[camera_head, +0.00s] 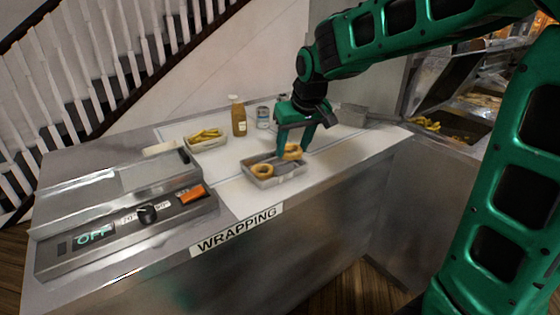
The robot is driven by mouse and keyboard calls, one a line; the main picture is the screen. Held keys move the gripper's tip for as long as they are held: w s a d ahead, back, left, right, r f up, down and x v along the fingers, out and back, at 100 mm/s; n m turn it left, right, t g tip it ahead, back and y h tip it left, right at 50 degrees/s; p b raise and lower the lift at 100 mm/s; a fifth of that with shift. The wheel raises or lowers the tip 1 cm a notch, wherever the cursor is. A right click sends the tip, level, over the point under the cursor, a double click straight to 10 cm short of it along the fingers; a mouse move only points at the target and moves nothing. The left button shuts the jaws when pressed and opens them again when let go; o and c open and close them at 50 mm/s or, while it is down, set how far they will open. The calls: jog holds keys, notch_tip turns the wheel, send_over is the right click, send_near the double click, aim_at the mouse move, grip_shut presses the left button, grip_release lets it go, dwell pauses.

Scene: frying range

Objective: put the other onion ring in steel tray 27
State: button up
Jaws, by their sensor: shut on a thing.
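My gripper (296,145) is shut on an onion ring (292,152) at the right part of a small steel tray. The held ring is golden brown and appears at or just above the tray's far right rim. Another onion ring (262,171) lies in the left part of the same steel tray (277,182). No number can be read on this tray, and I cannot tell whether the held ring touches it.
A second steel tray (207,147) with yellow fries stands behind to the left. A sauce bottle (239,118) and a can (263,117) stand at the back. A wrapping machine (130,215) fills the left. White counter (335,160) is clear to the right.

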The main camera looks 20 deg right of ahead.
aim_at(285, 158)
jog(key=w+f, duration=0.2)
jog(key=w, duration=0.1)
jog(key=w+f, duration=0.1)
jog(key=shift+w+a, duration=0.15)
jog(key=shift+w, duration=0.2)
jog(key=shift+f, duration=2)
jog(key=o, duration=0.5)
jog(key=v, duration=1.2)
jog(key=shift+r, duration=0.1)
